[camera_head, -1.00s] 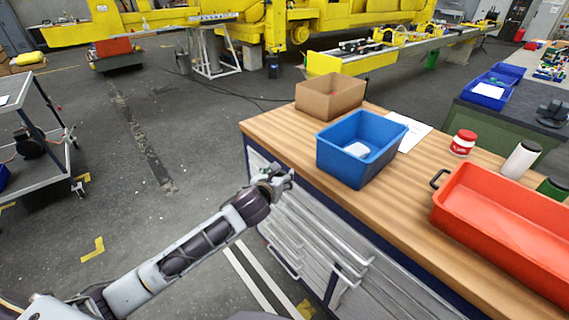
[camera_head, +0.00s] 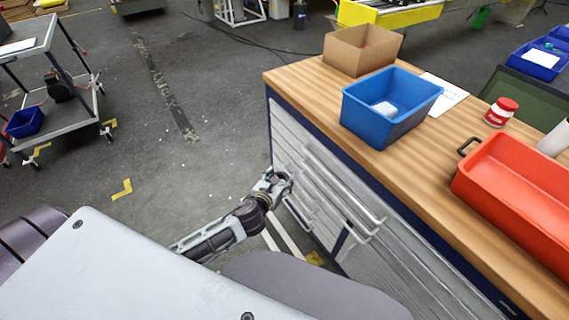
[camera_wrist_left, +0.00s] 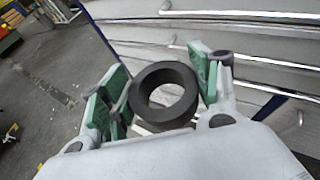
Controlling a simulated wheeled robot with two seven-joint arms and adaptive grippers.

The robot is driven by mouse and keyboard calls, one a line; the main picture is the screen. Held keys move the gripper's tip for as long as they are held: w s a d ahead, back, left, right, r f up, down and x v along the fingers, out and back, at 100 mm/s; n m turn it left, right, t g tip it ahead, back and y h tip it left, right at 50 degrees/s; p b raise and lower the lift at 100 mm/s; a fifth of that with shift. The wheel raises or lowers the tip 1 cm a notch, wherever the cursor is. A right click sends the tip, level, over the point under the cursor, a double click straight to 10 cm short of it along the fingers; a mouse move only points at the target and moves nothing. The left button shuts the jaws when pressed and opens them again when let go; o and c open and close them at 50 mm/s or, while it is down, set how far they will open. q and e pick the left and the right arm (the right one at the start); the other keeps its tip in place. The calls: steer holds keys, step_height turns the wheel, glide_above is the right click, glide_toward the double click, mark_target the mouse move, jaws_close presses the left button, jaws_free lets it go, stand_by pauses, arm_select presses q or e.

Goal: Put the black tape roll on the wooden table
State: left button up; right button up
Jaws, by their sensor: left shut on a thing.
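The black tape roll (camera_wrist_left: 139,97) is a thick dark ring, held between the green finger pads of my left gripper (camera_wrist_left: 160,97) in the left wrist view. Its open hole faces the wrist camera. In the head view my left gripper (camera_head: 276,184) is beside the drawer front, below the table top's edge; the roll cannot be made out there. The wooden table (camera_head: 425,150) has a light striped top over a grey drawer cabinet (camera_head: 330,190). My right gripper is not in view.
On the table stand a cardboard box (camera_head: 352,55), a blue bin (camera_head: 385,120), a white paper sheet (camera_head: 449,90), a red-and-white jar (camera_head: 500,112) and a red tray (camera_head: 520,190). Bare wood shows along the near edge. Drawer handles (camera_wrist_left: 220,14) are close to the left gripper.

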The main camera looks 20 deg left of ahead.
arm_select(q)
steer(key=shift+s+f, duration=1.3)
steer(key=shift+f, duration=0.05)
steer(key=shift+a, duration=0.1)
